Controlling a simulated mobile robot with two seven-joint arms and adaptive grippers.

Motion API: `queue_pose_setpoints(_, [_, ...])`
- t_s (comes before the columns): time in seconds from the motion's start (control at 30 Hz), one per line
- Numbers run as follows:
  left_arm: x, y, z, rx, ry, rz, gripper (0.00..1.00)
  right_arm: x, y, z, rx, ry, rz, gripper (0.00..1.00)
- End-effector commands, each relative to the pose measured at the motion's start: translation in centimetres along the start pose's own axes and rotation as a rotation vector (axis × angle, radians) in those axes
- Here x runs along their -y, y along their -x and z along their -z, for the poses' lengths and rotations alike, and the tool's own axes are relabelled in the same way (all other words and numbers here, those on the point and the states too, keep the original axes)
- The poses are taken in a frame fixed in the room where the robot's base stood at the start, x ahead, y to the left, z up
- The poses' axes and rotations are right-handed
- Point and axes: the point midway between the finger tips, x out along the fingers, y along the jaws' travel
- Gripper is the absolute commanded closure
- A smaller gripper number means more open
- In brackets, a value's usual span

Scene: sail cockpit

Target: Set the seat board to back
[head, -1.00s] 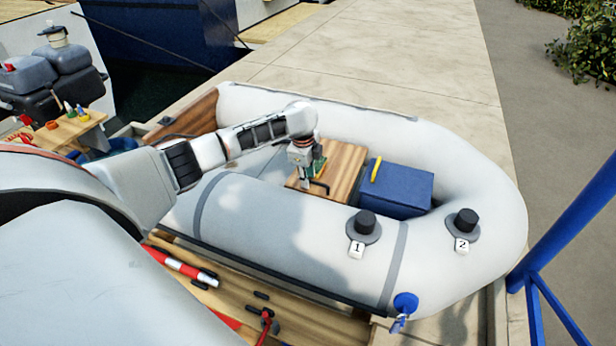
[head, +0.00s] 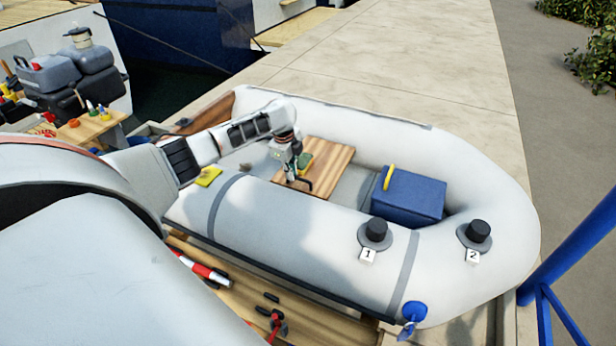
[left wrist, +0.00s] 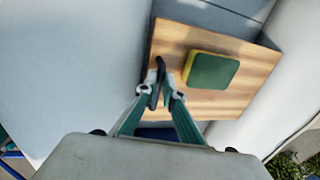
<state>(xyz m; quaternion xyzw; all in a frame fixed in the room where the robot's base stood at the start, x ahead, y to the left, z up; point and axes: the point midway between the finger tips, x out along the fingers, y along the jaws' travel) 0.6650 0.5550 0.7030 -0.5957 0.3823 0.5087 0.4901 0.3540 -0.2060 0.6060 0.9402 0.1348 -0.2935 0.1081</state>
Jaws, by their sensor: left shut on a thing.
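The seat board (head: 331,160) is a flat wooden plank lying across the inside of the grey inflatable dinghy (head: 270,215). It also shows in the left wrist view (left wrist: 225,105). A dark handle (head: 304,184) stands at its near edge. My left gripper (head: 291,176) is shut on this handle, with its fingertips on either side of it in the left wrist view (left wrist: 166,90). A green and yellow sponge (left wrist: 212,71) lies on the board beside the gripper. My right gripper is not in view.
A blue box (head: 409,196) with a yellow handle sits in the bow, with a gap between it and the board. Black caps numbered 1 (head: 375,231) and 2 (head: 477,232) stand on the tube. The wooden transom (head: 208,112) closes the left end.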

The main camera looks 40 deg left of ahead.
Motion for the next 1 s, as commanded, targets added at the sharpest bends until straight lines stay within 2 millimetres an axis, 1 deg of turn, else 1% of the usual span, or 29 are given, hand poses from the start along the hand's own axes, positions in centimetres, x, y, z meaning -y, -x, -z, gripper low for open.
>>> queue_pose_setpoints(0.03, [-0.1, -0.1, -1.5, 0.007, 0.004, -0.003, 1.00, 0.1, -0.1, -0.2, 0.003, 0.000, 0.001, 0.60])
queue_pose_setpoints(0.1, [-0.2, -0.1, -2.9, 0.007, 0.004, -0.003, 1.00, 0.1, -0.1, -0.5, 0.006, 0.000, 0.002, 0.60])
queue_pose_setpoints(0.2, [-0.2, -0.2, -4.5, 0.007, 0.003, -0.004, 1.00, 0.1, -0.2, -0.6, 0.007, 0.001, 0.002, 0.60])
queue_pose_setpoints(0.4, [-0.2, -0.1, -6.7, 0.007, 0.001, -0.003, 1.00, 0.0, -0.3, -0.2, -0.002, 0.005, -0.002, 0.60])
queue_pose_setpoints(0.6, [-0.1, -0.1, -7.5, 0.007, 0.000, -0.003, 1.00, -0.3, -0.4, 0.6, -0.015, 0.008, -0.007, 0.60])
queue_pose_setpoints(0.9, [-0.1, 0.0, -7.7, 0.010, 0.000, -0.003, 1.00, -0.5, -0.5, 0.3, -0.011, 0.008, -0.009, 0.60])
queue_pose_setpoints(0.93, [-0.1, 0.0, -7.7, 0.010, 0.001, -0.002, 0.90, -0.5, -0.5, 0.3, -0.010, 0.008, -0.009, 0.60])
queue_pose_setpoints(1.0, [-0.1, 0.0, -7.7, 0.009, 0.001, -0.002, 0.75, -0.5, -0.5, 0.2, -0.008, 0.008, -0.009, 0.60])
